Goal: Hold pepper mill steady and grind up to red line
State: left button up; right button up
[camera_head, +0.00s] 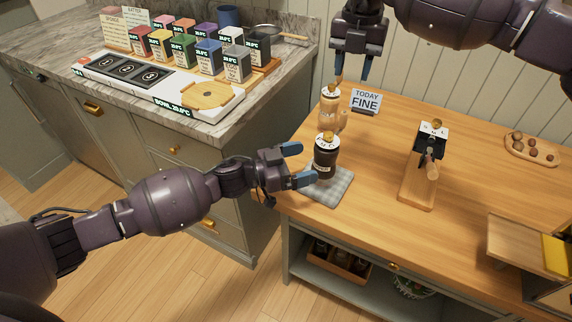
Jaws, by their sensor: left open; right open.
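A dark mill (325,162) with a white top and gold knob stands upright on a grey checked cloth (340,190) near the counter's left edge. A similar light wooden mill (328,112) stands just behind it. I cannot tell which holds pepper, and no red line is readable. My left gripper (308,163) is open, its fingers pointing right at the dark mill, with the mill just beyond the fingertips. My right gripper (352,80) is open and points down above and beside the wooden mill's knob; contact is unclear.
A "TODAY FINE" sign (366,101) stands behind the mills. A wooden stand with a black-and-white device (431,146) is to the right. A small wooden tray (534,150) holds round brown items. The wooden counter (378,165) is clear between the cloth and stand.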

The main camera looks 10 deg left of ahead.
aim_at(314, 159)
pick_arm(q)
jog(key=shift+x, duration=3)
jog(key=c, duration=1.3)
pick_arm(e)
jog(key=shift+o, duration=0.8)
jog(key=shift+f, duration=5.9)
